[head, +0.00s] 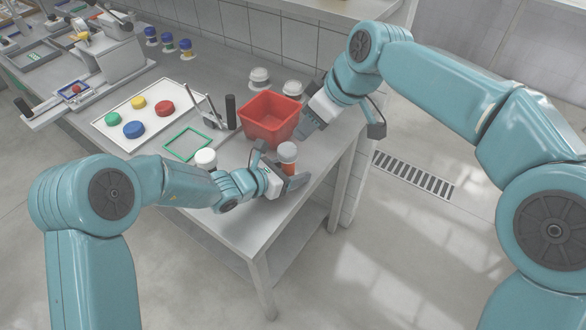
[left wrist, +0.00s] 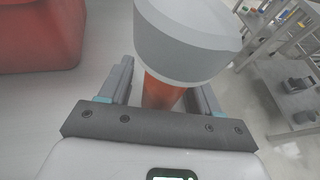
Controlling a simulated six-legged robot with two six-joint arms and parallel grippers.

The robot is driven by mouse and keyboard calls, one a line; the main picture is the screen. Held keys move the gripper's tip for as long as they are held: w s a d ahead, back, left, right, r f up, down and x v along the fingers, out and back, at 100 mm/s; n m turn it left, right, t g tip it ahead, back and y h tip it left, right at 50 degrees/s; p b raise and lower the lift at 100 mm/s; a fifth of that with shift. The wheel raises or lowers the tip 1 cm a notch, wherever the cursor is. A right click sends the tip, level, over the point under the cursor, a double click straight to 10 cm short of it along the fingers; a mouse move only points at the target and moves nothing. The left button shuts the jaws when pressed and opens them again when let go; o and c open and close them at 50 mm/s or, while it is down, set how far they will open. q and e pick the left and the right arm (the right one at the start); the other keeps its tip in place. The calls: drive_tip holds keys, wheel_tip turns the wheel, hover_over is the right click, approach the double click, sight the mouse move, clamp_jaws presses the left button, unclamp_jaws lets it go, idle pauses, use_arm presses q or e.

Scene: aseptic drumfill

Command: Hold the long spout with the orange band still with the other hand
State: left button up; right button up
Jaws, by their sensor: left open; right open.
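The long spout with the orange band (head: 287,155) stands upright near the right edge of the table, with a pale grey-white top. In the left wrist view its wide grey top (left wrist: 188,38) fills the upper middle, and its orange part (left wrist: 160,92) shows below. My left gripper (head: 287,182) is open, with its fingers on either side of the orange part; gaps show in the left wrist view. The spout's foot is hidden. My right gripper (head: 312,122) is open and empty, right of the red bin and up from the spout.
A red bin (head: 268,133) stands just behind the spout. White-topped pieces (head: 260,76) stand behind the bin, and another (head: 206,157) is left of my left gripper. A green-framed pad (head: 187,144) and a tray (head: 110,128) with coloured caps lie left. The table edge is close.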

use_arm(q)
drive_tip(key=shift+w+d, duration=0.1)
drive_tip(key=shift+d, duration=0.1)
drive_tip(key=shift+c, duration=0.3)
drive_tip(key=c, duration=1)
clamp_jaws()
drive_tip(key=shift+f, duration=0.15)
drive_tip(key=o, duration=1.1)
unclamp_jaws()
drive_tip(key=shift+o, duration=0.2)
